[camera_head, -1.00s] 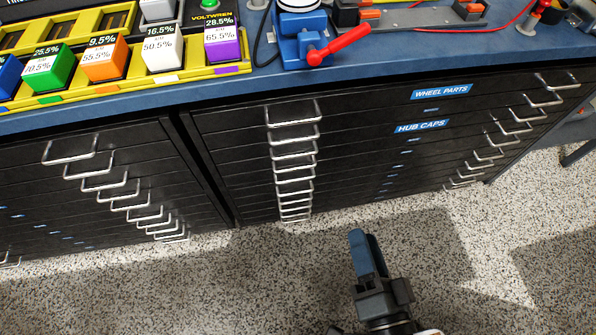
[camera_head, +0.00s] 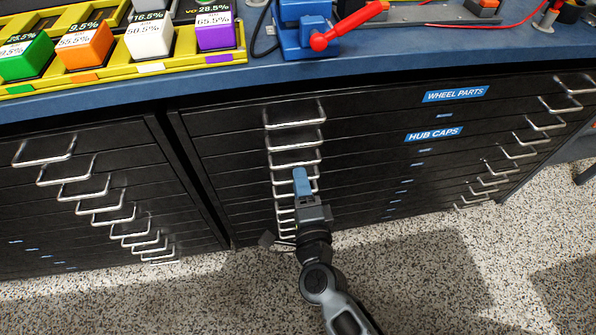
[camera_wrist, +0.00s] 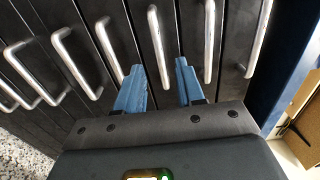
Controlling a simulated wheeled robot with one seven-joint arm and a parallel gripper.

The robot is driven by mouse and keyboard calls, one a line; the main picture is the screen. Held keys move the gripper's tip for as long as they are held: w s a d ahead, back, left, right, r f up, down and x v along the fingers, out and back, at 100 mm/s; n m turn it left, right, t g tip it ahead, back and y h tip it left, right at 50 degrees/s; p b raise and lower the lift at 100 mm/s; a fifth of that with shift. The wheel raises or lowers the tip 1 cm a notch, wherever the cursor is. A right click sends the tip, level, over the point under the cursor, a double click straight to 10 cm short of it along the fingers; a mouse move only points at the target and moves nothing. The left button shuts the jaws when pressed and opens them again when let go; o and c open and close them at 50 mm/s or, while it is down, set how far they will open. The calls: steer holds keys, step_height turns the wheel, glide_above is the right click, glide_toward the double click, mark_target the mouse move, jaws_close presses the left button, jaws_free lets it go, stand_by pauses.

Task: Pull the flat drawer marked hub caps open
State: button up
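The HUB CAPS label (camera_head: 433,134) is on the third drawer from the top of the black cabinet, below the WHEEL PARTS drawer. This drawer looks shut. Its left silver handle (camera_head: 280,163) is just above my gripper (camera_head: 300,172) in the head view. In the wrist view my gripper (camera_wrist: 160,82) is open, with its two blue fingers apart. The hub caps handle (camera_wrist: 158,45) runs down between the fingertips there. I cannot tell whether a finger touches it. My gripper and arm hide parts of the lower handles in the head view.
Other drawer handles lie close on both sides, such as the one above (camera_wrist: 209,45) and the one below (camera_wrist: 108,45). The blue bench top (camera_head: 380,70) overhangs the cabinet. A second drawer cabinet (camera_head: 120,150) stands left. The speckled floor in front is clear.

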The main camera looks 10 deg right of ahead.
steer(key=shift+w, duration=1.8)
steer(key=shift+c, duration=0.4)
jaws_close()
